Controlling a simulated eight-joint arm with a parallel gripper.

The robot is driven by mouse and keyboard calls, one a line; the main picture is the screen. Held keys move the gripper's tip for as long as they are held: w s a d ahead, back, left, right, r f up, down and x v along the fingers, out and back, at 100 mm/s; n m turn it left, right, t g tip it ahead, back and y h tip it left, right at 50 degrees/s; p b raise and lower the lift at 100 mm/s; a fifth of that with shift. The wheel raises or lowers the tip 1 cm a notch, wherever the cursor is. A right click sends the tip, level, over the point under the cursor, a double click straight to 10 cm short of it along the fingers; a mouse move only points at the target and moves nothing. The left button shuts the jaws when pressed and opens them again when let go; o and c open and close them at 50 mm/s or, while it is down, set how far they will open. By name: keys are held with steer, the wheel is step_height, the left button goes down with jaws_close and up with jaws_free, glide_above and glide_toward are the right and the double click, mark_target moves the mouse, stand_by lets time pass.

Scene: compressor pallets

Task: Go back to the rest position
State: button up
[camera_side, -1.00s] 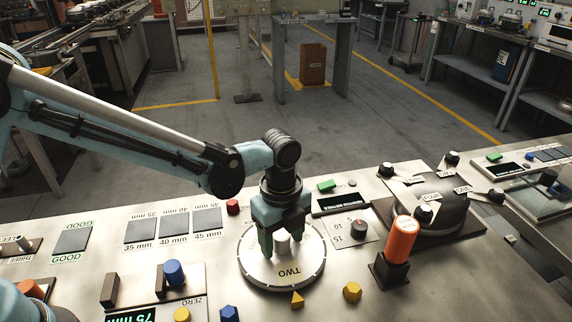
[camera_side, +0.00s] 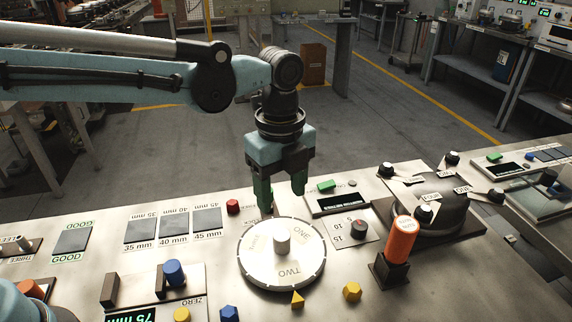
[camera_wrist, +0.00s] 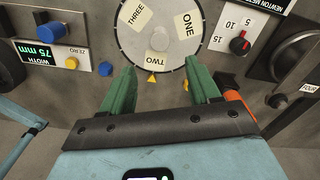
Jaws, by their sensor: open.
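My gripper (camera_side: 282,192) is open and empty in the side view, with its green fingers pointing down above the back edge of the round dial. The white dial (camera_side: 262,262) carries labels ONE, TWO and THREE and has a pale central knob (camera_side: 282,243). The fingers are clear of the knob. In the wrist view my gripper (camera_wrist: 164,88) shows its two green fingers apart with nothing between them, and the dial (camera_wrist: 135,42) lies beyond them.
An orange cylinder (camera_side: 401,240) stands in a dark holder at the right. A blue cylinder (camera_side: 174,273), yellow pieces (camera_side: 352,291), a red button (camera_side: 233,207) and grey pads (camera_side: 174,224) are on the metal bench. Open air lies above the bench.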

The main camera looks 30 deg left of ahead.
steer(key=shift+r, duration=0.1)
steer(key=s+a+n+t, duration=0.3)
steer(key=s+a+n, duration=0.1)
steer(key=a+n, duration=0.6)
steer(key=s+a+n+t, duration=0.4)
steer(key=s+a+n, duration=0.1)
steer(key=a+n, duration=0.5)
steer(key=n, duration=0.2)
steer(key=shift+s+f+n, duration=0.3)
steer(key=shift+f+n, duration=0.1)
steer(key=shift+a, duration=0.1)
